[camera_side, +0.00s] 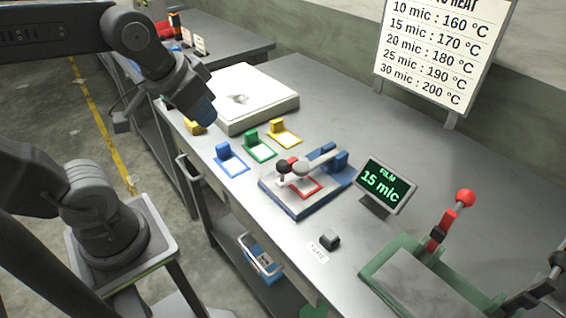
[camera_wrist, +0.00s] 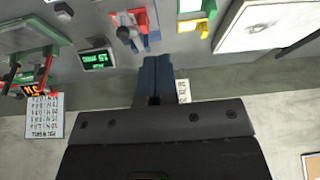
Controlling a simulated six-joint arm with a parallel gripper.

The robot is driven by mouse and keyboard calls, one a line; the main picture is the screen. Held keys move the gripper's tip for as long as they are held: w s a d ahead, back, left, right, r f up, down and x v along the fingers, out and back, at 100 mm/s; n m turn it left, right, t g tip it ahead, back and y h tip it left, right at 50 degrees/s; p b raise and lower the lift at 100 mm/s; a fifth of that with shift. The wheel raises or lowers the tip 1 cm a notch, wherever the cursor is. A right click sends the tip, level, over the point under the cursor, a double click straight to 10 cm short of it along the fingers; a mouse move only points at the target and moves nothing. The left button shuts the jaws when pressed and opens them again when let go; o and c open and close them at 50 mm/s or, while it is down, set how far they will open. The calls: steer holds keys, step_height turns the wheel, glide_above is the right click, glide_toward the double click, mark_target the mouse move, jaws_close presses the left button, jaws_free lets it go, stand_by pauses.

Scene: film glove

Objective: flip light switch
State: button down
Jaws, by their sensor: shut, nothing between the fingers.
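I cannot make out a light switch in either view. My gripper (camera_side: 203,112) hangs above the left end of the workbench, clear of the things on it. In the wrist view, my gripper (camera_wrist: 153,62) shows as two blue fingers pressed together with nothing between them. A small white label with dark marks (camera_wrist: 184,91) shows just right of the fingers in the wrist view, against the grey wall; whether a switch is near it is hidden by my gripper.
The bench holds a white slab (camera_side: 250,98), coloured blocks with frames, a blue-based fixture (camera_side: 300,207), a "15 mic" display (camera_side: 386,187) and a green press (camera_side: 400,275). A small dark block (camera_side: 330,241) sits at the front. A temperature sign (camera_side: 440,50) stands behind.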

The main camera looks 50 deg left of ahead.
steer(key=shift+s+d+f+m, duration=0.15)
steer(key=shift+s+d+f, duration=0.05)
steer(key=shift+s+d, duration=0.2)
steer(key=shift+s+d+f+m, duration=0.2)
steer(key=shift+s+d, duration=0.1)
steer(key=shift+s, duration=0.2)
steer(key=w+a+r+n+g+y, duration=0.1)
steer(key=w+a+r+n, duration=0.1)
steer(key=w+a+n, duration=0.55)
steer(key=w+a+r+n+g+y, duration=0.15)
steer(key=w+a, duration=0.35)
steer(key=a, duration=0.5)
steer(key=a+f+n+g, duration=0.1)
steer(key=a+n, duration=0.3)
steer(key=a, duration=0.9)
steer(key=s+a+f+n+g, duration=0.1)
steer(key=a+f+n, duration=0.3)
steer(key=a, duration=0.9)
steer(key=shift+s+a+n+g+y, duration=0.15)
steer(key=shift+s+n+g+y, duration=0.2)
steer(key=shift+n+g, duration=0.15)
steer(key=shift+w+f, duration=0.1)
